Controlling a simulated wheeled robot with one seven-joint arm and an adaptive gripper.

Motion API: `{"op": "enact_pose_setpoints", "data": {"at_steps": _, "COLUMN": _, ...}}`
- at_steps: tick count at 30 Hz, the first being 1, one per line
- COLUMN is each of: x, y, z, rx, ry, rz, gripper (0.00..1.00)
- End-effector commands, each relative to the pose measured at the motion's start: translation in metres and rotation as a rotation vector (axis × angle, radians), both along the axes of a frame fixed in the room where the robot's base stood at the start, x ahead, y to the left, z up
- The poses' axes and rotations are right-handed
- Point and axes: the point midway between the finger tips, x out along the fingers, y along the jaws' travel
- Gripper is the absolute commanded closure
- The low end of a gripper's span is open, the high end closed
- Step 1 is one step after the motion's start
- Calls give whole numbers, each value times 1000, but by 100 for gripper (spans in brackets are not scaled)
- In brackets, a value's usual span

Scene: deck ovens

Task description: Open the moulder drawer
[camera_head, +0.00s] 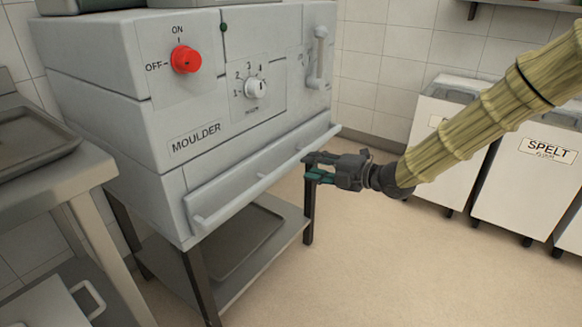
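The moulder (150,125) is a grey-white machine at the left, with its name on the front. Its drawer (225,182) is a wide, low front panel along the bottom and looks closed. A long bar handle (262,176) runs along the drawer front. My gripper (312,168) is just to the right of the drawer, near the right part of the handle. Its dark fingers with teal pads point left, with a gap between them. It looks open and empty. I cannot tell how far in front of the handle it is.
A red knob (186,59), a dial (255,88) and a lever (318,58) sit on the moulder's front. A stand shelf (290,235) lies below. A metal table (75,175) with a tray is at left. White bins (525,190) stand at right. The floor in front is clear.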

Motion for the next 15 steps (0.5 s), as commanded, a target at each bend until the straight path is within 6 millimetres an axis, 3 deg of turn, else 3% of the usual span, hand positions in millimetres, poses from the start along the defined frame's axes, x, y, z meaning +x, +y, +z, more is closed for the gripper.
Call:
{"op": "enact_pose_setpoints", "data": {"at_steps": 9, "x": 30, "y": 42, "z": -14, "rx": 1, "ry": 1, "rz": 1, "gripper": 67}}
{"op": "enact_pose_setpoints", "data": {"at_steps": 15, "x": 42, "y": 59, "z": -17, "rx": 0, "ry": 2, "rz": 1, "gripper": 67}}
